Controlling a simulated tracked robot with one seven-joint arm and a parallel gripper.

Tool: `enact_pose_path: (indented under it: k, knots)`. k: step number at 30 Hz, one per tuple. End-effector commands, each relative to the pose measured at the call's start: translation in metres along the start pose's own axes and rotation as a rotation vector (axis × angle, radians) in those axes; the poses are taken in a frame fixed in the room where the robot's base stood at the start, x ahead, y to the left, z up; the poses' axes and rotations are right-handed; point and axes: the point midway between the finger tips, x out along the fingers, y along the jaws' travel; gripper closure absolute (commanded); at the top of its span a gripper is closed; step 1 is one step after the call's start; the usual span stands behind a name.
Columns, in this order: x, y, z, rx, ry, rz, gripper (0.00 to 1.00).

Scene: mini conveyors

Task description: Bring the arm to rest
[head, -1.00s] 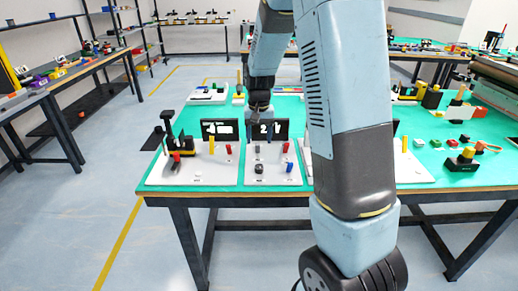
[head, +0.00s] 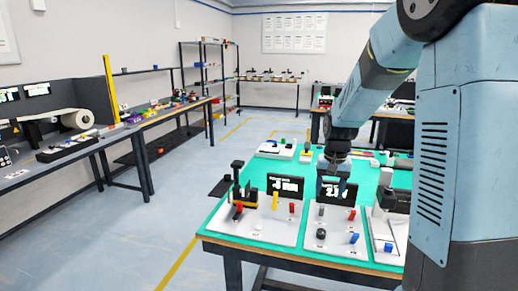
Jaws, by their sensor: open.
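My arm comes in from the upper right in the head view and bends down over the green-topped table (head: 230,222). My gripper (head: 332,180) is small and dark at the arm's end and points downward. It is open, and I see nothing held in it. It overlaps the right display screen (head: 347,198) in the picture; whether it touches anything there I cannot tell. The large upper arm links cover the right side of the view and hide part of the table.
White panels (head: 262,229) with small coloured parts stand at the table's front, with a left display screen (head: 285,186) behind. A black-and-yellow device (head: 240,200) is at the left. A side bench (head: 105,140) runs along the left wall. The floor (head: 150,230) between is clear.

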Motion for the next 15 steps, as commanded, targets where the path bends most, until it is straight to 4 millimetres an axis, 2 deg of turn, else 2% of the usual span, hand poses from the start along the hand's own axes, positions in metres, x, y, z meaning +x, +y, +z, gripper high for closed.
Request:
enact_pose_path:
  k: [1, 6, 15]
  knots:
    - [-0.015, 0.002, 0.009, -0.009, 0.022, -0.011, 0.39]
    - [-0.053, 0.007, 0.039, -0.04, 0.075, -0.036, 0.39]
    - [-0.108, 0.018, 0.097, -0.101, 0.178, -0.062, 0.39]
